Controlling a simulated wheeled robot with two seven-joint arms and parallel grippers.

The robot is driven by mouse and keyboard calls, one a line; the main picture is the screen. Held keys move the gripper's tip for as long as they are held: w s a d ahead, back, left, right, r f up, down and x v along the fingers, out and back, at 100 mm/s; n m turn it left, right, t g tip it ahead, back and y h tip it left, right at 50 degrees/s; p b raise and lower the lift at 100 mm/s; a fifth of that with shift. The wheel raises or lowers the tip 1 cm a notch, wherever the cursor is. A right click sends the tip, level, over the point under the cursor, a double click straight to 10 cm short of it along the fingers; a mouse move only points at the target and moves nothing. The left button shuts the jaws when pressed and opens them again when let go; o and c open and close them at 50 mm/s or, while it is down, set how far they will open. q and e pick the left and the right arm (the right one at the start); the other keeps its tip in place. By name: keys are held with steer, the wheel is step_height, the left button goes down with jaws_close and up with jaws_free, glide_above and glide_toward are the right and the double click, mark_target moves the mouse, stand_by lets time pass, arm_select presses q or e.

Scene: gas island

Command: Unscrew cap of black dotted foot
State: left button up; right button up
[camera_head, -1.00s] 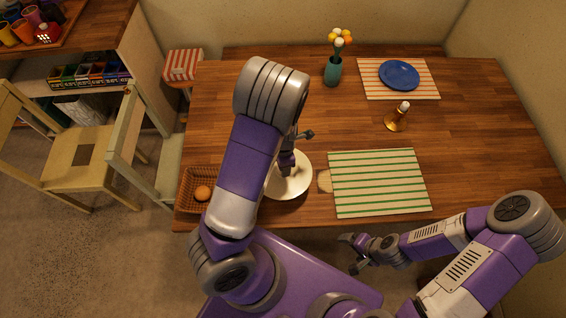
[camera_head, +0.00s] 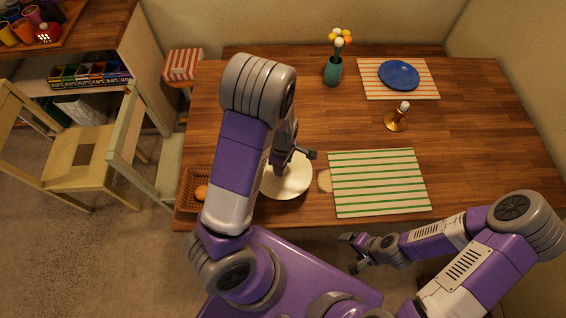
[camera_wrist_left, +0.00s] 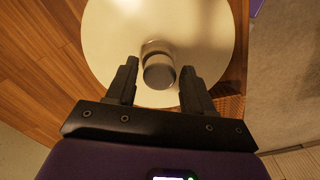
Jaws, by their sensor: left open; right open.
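A short round grey capped object (camera_wrist_left: 159,70) stands on a pale cream plate (camera_wrist_left: 105,30) in the left wrist view. No black dots can be made out on it. The plate (camera_head: 298,184) also shows in the head view, where my arm hides the object. My left gripper (camera_wrist_left: 158,68) is open, pointing down over the plate, with one finger on each side of the object and visible gaps between. In the head view my left arm mostly covers this gripper. My right gripper (camera_head: 350,253) is open and empty, off the table's front edge.
A wicker basket (camera_head: 187,197) with an orange round item is left of the plate. A green-striped mat (camera_head: 378,183) lies to the right, a golden bell-like object (camera_head: 396,122) behind it. A flower vase (camera_head: 333,70) and blue plate (camera_head: 399,75) stand farther back.

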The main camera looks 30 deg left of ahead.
arm_select(q)
steer(key=m, duration=0.9)
steer(key=shift+s+m+b, duration=0.1)
steer(key=shift+m+b, duration=0.2)
steer(key=m, duration=0.5)
steer(key=shift+a+b, duration=0.1)
steer(key=shift+b, duration=0.2)
steer(key=m, duration=0.5)
steer(key=shift+c, duration=0.4)
steer(key=c, duration=0.8)
steer(key=shift+n+b, duration=0.45)
steer(key=shift+n, duration=1.65)
